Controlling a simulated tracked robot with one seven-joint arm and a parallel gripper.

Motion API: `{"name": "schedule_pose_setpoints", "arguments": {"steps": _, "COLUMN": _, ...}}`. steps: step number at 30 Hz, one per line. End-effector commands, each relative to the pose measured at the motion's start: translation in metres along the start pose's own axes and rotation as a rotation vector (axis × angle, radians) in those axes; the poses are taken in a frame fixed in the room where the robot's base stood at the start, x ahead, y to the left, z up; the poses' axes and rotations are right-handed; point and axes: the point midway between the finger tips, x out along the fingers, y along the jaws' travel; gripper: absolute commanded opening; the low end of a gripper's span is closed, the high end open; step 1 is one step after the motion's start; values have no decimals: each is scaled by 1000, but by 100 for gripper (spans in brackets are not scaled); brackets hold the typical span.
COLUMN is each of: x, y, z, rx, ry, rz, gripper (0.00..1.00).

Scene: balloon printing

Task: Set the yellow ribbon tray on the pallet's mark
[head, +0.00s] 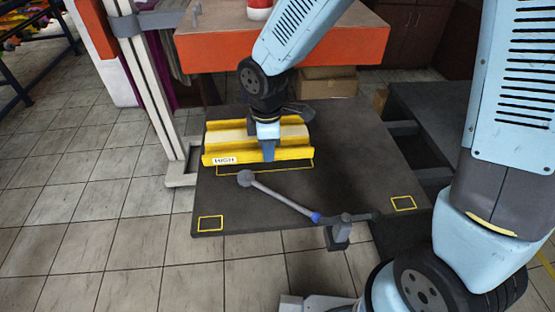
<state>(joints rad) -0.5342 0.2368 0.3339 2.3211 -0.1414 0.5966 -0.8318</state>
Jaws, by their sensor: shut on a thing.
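The yellow ribbon tray (232,157) sits at or just above the left half of the dark pallet (350,180). It has a small white label on its near side and a pale strip along its inside. My gripper (267,152) comes down over its near right part and is shut on it. A yellow outlined mark (300,171) shows along the tray's near edge on the pallet; the tray hides the rest of it. I cannot tell whether the tray touches the pallet.
A grey lever with a round knob (245,178) and a blue collar crosses the pallet's front, close to the tray. Small yellow rectangles mark the near corners (210,223). An orange-fronted table (225,53) stands behind, with cardboard boxes (328,86) below. A pale post (150,85) rises at left.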

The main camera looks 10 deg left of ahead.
Motion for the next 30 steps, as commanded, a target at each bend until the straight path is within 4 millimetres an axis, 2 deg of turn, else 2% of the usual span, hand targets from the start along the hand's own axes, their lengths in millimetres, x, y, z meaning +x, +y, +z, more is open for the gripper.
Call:
{"name": "schedule_pose_setpoints", "arguments": {"steps": 6, "x": 32, "y": 22, "z": 8, "rx": 1, "ry": -2, "rz": -4, "gripper": 0}}
{"name": "schedule_pose_setpoints", "arguments": {"steps": 12, "x": 48, "y": 35, "z": 13, "rx": -1, "ry": -1, "rz": -1, "gripper": 0}}
{"name": "schedule_pose_setpoints", "arguments": {"steps": 17, "x": 53, "y": 39, "z": 14, "rx": -1, "ry": 0, "rz": -1, "gripper": 0}}
{"name": "schedule_pose_setpoints", "arguments": {"steps": 25, "x": 82, "y": 42, "z": 16, "rx": -1, "ry": -1, "rz": -3, "gripper": 0}}
{"name": "schedule_pose_setpoints", "arguments": {"steps": 30, "x": 87, "y": 42, "z": 16, "rx": 1, "ry": -1, "rz": 0, "gripper": 0}}
